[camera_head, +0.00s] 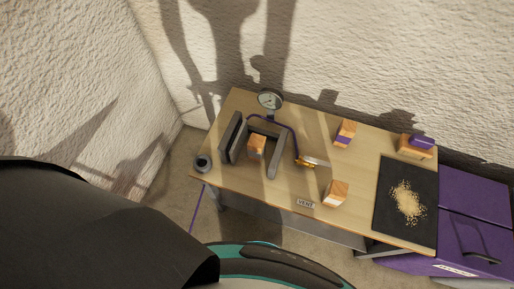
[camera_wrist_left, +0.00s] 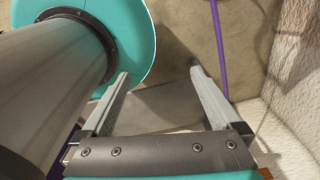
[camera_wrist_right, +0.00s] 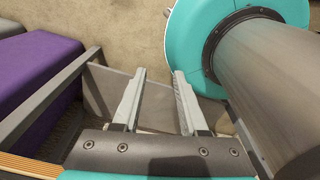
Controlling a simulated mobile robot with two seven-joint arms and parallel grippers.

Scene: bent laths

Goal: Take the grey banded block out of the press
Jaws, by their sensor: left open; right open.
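The press (camera_head: 277,156) stands on the left part of the wooden bench, with dark upright plates and a dark bar. A small wooden block (camera_head: 257,145) sits between its plates; its band is too small to make out clearly. My left gripper (camera_wrist_left: 160,73) shows in the left wrist view, open and empty, over the floor. My right gripper (camera_wrist_right: 160,72) shows in the right wrist view, open and empty, below or beside the bench. Neither gripper shows in the head view, and both are away from the block.
A gauge (camera_head: 270,98) with a purple hose and brass valve (camera_head: 304,162) adjoins the press. A purple-banded block (camera_head: 345,134), another wooden block (camera_head: 335,194) and a block with a purple top (camera_head: 416,146) stand rightward. A black mat (camera_head: 384,212) bears shavings. Purple cabinets (camera_head: 475,190) stand right.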

